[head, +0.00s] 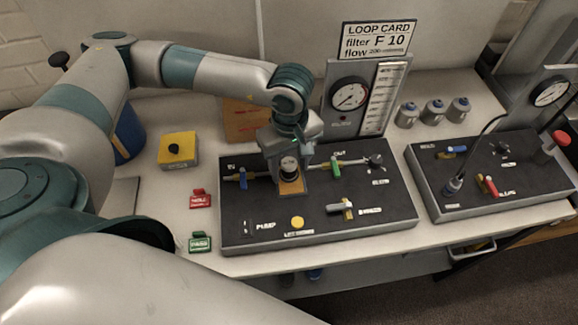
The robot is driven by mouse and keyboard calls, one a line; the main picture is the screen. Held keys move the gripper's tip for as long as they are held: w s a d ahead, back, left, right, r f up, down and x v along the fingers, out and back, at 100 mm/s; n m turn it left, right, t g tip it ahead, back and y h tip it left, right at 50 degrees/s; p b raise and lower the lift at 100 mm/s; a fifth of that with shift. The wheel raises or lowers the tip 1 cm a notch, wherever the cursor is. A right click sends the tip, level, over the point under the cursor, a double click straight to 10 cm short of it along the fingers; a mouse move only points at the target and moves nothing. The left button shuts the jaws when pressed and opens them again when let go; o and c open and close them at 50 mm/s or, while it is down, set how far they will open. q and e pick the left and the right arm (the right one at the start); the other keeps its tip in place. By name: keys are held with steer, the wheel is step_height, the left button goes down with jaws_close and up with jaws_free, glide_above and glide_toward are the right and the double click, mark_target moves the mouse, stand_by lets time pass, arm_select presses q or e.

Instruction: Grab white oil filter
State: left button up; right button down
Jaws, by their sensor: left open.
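Three grey-white canisters with dark tops stand at the back right of the bench: left (408,115), middle (433,111) and right (459,109). My right gripper is not in view.
A gauge board (350,97) and a "LOOP CARD" sign (376,40) stand behind the panel. A second black panel (520,180) with a thin cable lies right. A yellow box (178,150), red tag (201,199) and green tag (200,242) lie left. Bench between canisters and panels is clear.

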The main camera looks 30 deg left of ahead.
mark_target(290, 164)
arm_select(q)
steer(key=c, duration=1.1)
steer(key=shift+r, duration=0.1)
steer(key=shift+r+b, duration=0.45)
steer(key=shift+r, duration=0.05)
step_height(290, 164, up, 2)
steer(key=shift+r+b, duration=0.1)
steer(key=shift+b, duration=0.7)
steer(key=shift+s+d+r+b, duration=0.75)
steer(key=shift+s+d+r, duration=0.45)
steer(key=shift+d, duration=0.45)
steer(key=shift+s+d+r+b, duration=0.7)
steer(key=shift+s+d+r, duration=0.25)
steer(key=shift+d+r, duration=0.55)
steer(key=shift+s+d+r+b, duration=0.75)
steer(key=shift+s+d+r, duration=0.4)
steer(key=shift+d, duration=0.6)
